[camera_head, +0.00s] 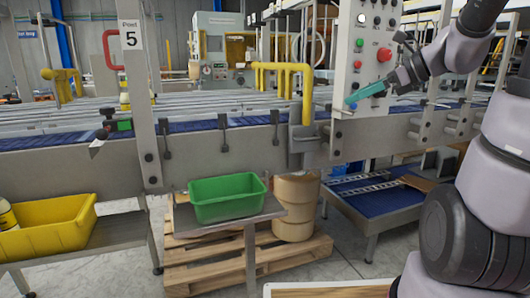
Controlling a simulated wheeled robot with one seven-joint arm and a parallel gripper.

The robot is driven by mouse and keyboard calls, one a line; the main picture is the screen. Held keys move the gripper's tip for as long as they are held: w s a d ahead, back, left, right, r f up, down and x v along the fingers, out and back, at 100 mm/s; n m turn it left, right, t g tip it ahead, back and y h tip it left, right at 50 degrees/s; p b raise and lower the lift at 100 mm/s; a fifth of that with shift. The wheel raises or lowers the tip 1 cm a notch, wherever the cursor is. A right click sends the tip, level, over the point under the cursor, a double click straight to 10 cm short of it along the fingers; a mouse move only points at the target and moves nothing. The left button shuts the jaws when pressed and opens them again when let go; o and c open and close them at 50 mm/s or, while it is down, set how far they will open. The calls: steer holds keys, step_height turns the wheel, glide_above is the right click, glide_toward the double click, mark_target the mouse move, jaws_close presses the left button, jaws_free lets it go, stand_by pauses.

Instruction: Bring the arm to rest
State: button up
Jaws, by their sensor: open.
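My gripper (376,88) is raised at the right, in front of the grey control panel (346,45). It is open, with teal at its tip; I cannot make out the gap between the fingers or anything held. My arm bends in from the right edge, with its upper links large in the foreground. Whether the gripper touches the panel cannot be told.
The panel has a red button (384,55) close above the gripper. A conveyor (225,138) runs across behind. A green bin (228,199) stands on a small shelf, and a yellow bin (50,228) holding a bottle (7,215) is at left. A pallet (200,270) lies below.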

steer(key=s+n+h, duration=0.7)
steer(key=s+n, duration=0.6)
steer(key=n, duration=0.7)
steer(key=shift+s+r+h, duration=0.3)
steer(key=shift+r+h, duration=0.1)
steer(key=shift+c, duration=0.3)
